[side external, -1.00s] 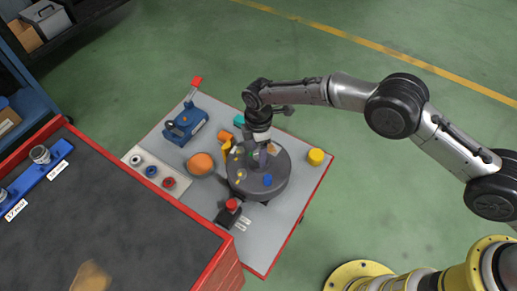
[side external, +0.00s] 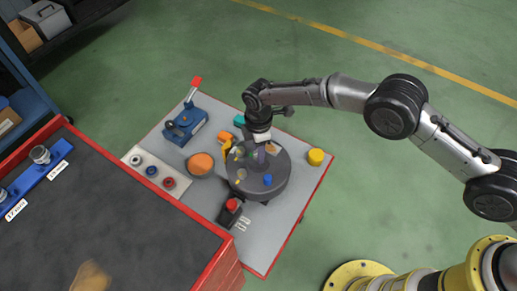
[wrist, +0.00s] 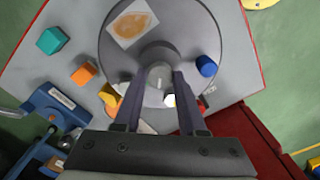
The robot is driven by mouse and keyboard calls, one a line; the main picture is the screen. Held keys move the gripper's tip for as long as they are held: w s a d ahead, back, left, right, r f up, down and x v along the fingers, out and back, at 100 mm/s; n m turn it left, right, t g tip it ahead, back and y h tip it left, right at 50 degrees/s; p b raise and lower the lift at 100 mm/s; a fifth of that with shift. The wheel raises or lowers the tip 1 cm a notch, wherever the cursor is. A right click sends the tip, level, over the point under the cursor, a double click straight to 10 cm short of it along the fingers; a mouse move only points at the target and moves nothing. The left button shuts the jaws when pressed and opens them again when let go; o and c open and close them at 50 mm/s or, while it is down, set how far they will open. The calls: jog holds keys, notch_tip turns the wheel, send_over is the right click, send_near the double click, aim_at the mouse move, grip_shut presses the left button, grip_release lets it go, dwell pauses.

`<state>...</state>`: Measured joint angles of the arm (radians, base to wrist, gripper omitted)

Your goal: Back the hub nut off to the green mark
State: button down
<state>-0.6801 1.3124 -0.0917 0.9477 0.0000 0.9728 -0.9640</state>
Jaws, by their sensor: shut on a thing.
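A round dark grey hub drum (side external: 277,184) stands on the grey work board. In the wrist view the drum (wrist: 190,25) fills the upper middle, with a paler nut-like piece (wrist: 158,74) at its centre. My gripper (side external: 261,158) points down over the drum in the side view. In the wrist view the fingers of my gripper (wrist: 153,78) lie on either side of the central piece and are shut on it. The fingers cover part of the nut. I cannot make out the green mark clearly.
A blue cylinder (wrist: 206,66) and a patterned square (wrist: 132,22) are on the drum.

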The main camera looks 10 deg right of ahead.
jog(key=shift+m, duration=0.3)
jog(key=m, duration=0.3)
jog(key=shift+m, duration=2.4)
jog(key=shift+c, duration=2.4)
grip_release()
jog(key=shift+r, duration=0.1)
